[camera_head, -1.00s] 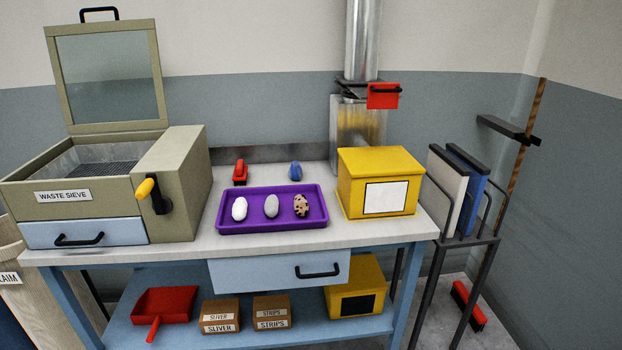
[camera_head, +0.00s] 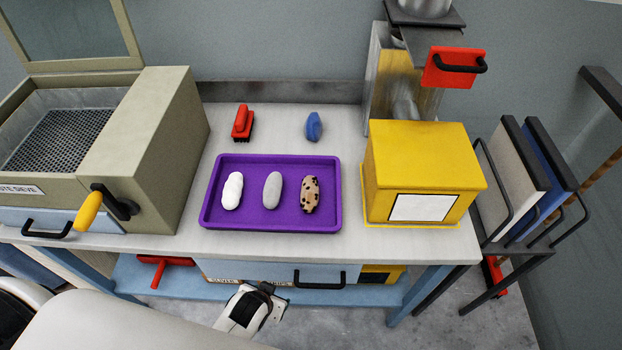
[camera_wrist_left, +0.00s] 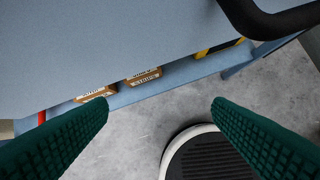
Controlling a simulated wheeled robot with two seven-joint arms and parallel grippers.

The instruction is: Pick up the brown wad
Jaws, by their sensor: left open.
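A tan wad with dark brown spots (camera_head: 310,195) lies at the right in a purple tray (camera_head: 270,226) on the workbench in the head view; it is the only brownish one. A grey wad (camera_head: 272,190) lies in the middle and a white wad (camera_head: 232,191) at the left. My left gripper (camera_wrist_left: 160,103) is open and empty in the left wrist view, its green fingers wide apart. In the head view my left arm is low, in front of the bench and below its top, clear of the tray. My right gripper is not in view.
A waste sieve with a yellow-handled crank (camera_head: 90,210) stands left, a yellow box (camera_head: 425,170) right. A red brush (camera_head: 242,123) and a blue object (camera_head: 314,127) lie behind the tray. A drawer handle (camera_head: 320,281) sticks out in front. Bare benchtop surrounds the tray.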

